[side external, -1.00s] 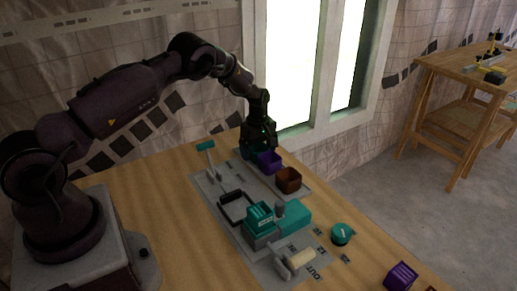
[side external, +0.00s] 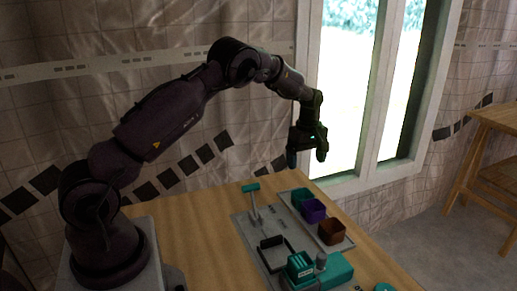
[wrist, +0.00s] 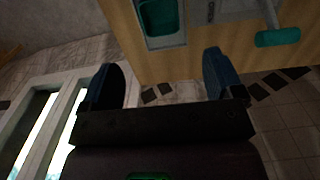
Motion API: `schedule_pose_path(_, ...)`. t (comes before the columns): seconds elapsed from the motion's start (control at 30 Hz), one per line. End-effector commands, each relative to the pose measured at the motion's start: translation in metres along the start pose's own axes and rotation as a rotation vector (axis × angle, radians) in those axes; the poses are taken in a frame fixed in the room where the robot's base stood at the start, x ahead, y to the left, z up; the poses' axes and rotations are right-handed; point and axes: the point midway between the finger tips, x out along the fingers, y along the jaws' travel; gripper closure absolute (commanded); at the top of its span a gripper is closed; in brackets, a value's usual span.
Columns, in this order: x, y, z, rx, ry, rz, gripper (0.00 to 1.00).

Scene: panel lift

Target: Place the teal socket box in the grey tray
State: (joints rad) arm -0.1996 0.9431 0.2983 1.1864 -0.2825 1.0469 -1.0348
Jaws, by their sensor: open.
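The teal socket box (side external: 302,198) sits in the far end of the grey tray (side external: 341,242), beside a purple box. The wrist view also shows the teal box (wrist: 160,15) at its top edge, partly cut off, inside the grey tray (wrist: 178,42). My gripper (side external: 307,153) is open and empty, raised above and apart from the teal box. Its two dark fingers (wrist: 163,75) stand wide apart in the wrist view with nothing between them.
A purple box (side external: 313,211) and a brown box (side external: 331,231) share the tray. Beside it, a grey panel (side external: 249,232) carries a teal-handled lever (side external: 251,188), a black frame (side external: 275,253) and a ribbed teal block (side external: 300,266). The window wall (side external: 345,90) stands behind.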

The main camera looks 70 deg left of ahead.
Motion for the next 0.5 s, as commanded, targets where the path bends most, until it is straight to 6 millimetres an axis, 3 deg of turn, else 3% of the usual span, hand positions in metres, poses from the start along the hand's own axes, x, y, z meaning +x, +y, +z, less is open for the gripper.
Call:
schedule_pose_path(0.17, -0.061, -0.012, 0.025, 0.145, -0.005, 0.07, 0.13)
schedule_pose_path(0.27, -0.106, -0.032, 0.049, 0.288, -0.003, 0.123, 0.13)
schedule_pose_path(0.4, -0.159, -0.07, 0.085, 0.51, 0.017, 0.197, 0.13)
schedule_pose_path(0.5, -0.187, -0.104, 0.111, 0.674, 0.044, 0.244, 0.13)
